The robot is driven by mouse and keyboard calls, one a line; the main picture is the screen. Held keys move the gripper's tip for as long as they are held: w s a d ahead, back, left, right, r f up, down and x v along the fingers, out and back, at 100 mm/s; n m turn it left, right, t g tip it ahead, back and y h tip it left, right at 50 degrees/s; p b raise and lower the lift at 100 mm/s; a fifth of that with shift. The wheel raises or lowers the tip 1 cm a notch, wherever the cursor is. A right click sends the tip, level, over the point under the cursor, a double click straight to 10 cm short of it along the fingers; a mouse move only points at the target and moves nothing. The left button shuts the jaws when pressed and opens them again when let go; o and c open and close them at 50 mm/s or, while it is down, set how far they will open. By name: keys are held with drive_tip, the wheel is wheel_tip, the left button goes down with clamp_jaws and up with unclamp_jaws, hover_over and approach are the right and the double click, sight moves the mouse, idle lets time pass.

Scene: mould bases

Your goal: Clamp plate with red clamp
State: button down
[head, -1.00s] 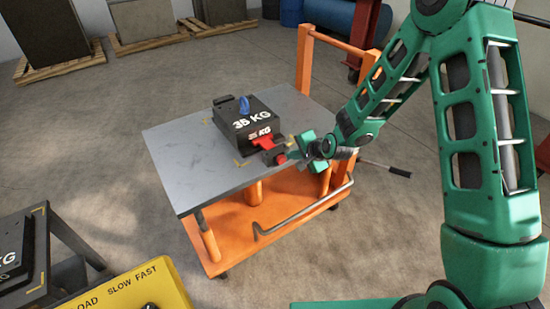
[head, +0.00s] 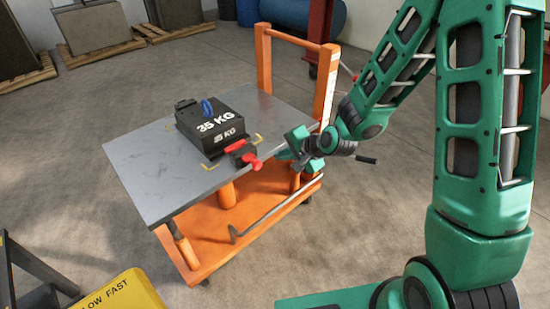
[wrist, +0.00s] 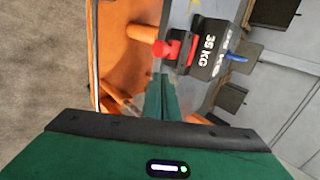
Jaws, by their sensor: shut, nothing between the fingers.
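The black 35 KG plate block (head: 213,122), with a blue ring on top, sits on the grey tabletop (head: 150,185) of an orange trolley. The red clamp (head: 240,147) is at the block's front right side, near the table edge. Its red knob (head: 256,163) sticks out over that edge. My gripper (head: 286,154) is right of the knob and apart from it. In the wrist view, the shut green fingers (wrist: 163,90) are empty, with the red clamp (wrist: 165,50) beyond them and the block (wrist: 207,47) to the right. The clamp's contact with the block is unclear.
The trolley's orange push frame (head: 328,80) stands behind my gripper. A grey bent bar (head: 275,212) lies along the lower orange shelf (head: 215,240). A yellow control box (head: 120,292) is at the lower left. Pallets with blocks (head: 95,30) stand at the back.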

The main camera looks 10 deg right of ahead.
drive_tip(key=s+d+r+n+g+h, duration=0.1)
drive_tip(key=s+d+r+n+h, duration=0.15)
drive_tip(key=d, duration=0.45)
drive_tip(key=s+d+r+n+g+h, duration=0.1)
drive_tip(key=s+d+r, duration=0.2)
drive_tip(key=d, duration=0.4)
drive_tip(key=s+d+r+g+h, duration=0.1)
drive_tip(key=s+d+r+g, duration=0.1)
drive_tip(key=s+d+r, duration=0.2)
drive_tip(key=s+d+r+g+h, duration=0.1)
drive_tip(key=s+d+r, duration=0.3)
drive_tip(key=s+d, duration=0.6)
drive_tip(key=s+g, duration=0.1)
drive_tip(key=s, duration=0.4)
drive_tip(key=shift+s+r+n, duration=0.2)
drive_tip(key=shift+r+n, duration=0.05)
drive_tip(key=shift+n, duration=0.1)
drive_tip(key=c, duration=2.3)
unclamp_jaws()
drive_tip(key=shift+g, duration=0.9)
drive_tip(key=s, duration=0.3)
drive_tip(key=s+r, duration=0.1)
drive_tip(key=s, duration=0.2)
drive_tip(key=s+d+r, duration=0.1)
drive_tip(key=s, duration=0.2)
drive_tip(key=shift+r, duration=0.25)
drive_tip(key=o, duration=0.6)
drive_tip(key=shift+s+a+y, duration=0.1)
drive_tip(key=shift+s+y, duration=0.15)
drive_tip(key=shift+c, duration=0.3)
